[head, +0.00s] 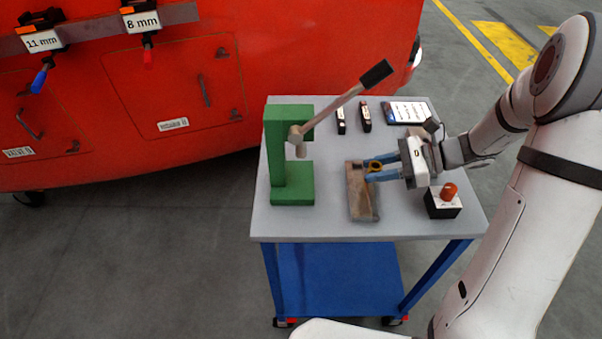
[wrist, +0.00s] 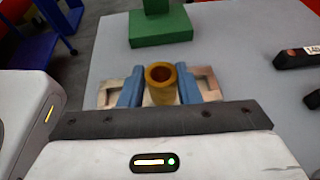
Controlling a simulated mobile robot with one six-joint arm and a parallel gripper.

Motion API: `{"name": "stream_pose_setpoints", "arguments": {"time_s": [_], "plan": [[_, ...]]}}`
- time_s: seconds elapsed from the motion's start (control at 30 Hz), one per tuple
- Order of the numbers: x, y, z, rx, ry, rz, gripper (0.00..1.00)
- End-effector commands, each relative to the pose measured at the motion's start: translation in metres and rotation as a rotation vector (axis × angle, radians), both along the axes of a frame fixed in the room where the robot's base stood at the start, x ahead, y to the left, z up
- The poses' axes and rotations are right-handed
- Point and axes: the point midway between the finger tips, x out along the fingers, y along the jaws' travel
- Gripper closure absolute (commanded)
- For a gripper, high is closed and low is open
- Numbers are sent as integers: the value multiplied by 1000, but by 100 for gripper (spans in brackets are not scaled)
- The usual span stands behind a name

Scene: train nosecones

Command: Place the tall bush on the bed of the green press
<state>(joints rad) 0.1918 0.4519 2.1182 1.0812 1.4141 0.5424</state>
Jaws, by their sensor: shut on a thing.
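The green press (head: 278,160) stands on the left part of the grey table, its lever (head: 340,102) slanting up to the right. Its bed (head: 293,191) is bare. Its green base shows at the top of the wrist view (wrist: 161,30). My gripper (head: 372,170) is over the wooden tray, right of the press. Its blue fingers are shut on a brass-coloured bush (wrist: 161,82), one finger on each side. The bush is upright with its open bore facing up. I cannot tell whether it touches the tray below.
The wooden tray (head: 362,207) lies mid-table. A box with a red button (head: 444,203) stands front right. Two dark tools (head: 341,120) and a tablet-like sheet (head: 407,112) lie at the back. The table between press and tray is clear. A red train nose stands behind.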

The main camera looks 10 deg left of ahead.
Motion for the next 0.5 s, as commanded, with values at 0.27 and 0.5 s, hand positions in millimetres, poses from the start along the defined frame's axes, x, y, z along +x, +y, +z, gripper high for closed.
{"name": "stream_pose_setpoints", "arguments": {"time_s": [0.27,0.5], "plan": [[-13,75,1,1,0,9,98],[-19,119,1,1,0,5,98]]}}
